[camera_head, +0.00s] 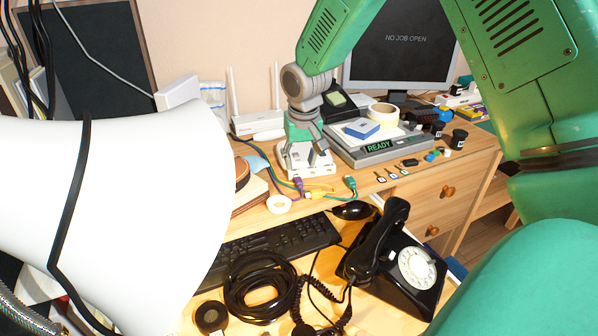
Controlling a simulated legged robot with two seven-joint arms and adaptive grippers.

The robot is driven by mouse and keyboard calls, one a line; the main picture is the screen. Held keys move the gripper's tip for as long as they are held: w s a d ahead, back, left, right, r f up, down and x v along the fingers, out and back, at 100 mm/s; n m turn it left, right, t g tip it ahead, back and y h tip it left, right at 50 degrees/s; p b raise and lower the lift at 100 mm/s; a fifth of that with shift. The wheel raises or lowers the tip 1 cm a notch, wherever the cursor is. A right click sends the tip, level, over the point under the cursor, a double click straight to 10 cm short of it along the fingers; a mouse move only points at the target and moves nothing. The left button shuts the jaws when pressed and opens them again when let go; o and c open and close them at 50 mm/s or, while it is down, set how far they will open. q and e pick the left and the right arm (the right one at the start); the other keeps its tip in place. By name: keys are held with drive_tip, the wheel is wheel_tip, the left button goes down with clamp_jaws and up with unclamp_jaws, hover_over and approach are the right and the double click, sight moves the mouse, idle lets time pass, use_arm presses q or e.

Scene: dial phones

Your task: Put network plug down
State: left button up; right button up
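My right gripper (302,137) points down from the green and grey arm in the middle of the desk, just at a small white box (305,158). Its fingertips are small and partly merge with the box, so I cannot tell whether they are open or shut. Network plugs lie in front of the box: a purple plug (298,185), a yellow plug (319,191) and a green plug (350,183), with coloured cables running left. I cannot tell whether the gripper touches a plug. My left gripper is not in view.
A black dial phone (420,262), a keyboard (275,243) and a coiled black cable (258,288) fill the front. A grey READY device (382,150) stands right of the gripper, a white router (257,122) behind left. A large white shape hides the left side.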

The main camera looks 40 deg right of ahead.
drive_tip(key=v, duration=0.4)
drive_tip(key=shift+a+r+p, duration=0.1)
drive_tip(key=shift+r+p, duration=0.25)
drive_tip(key=shift+r, duration=0.05)
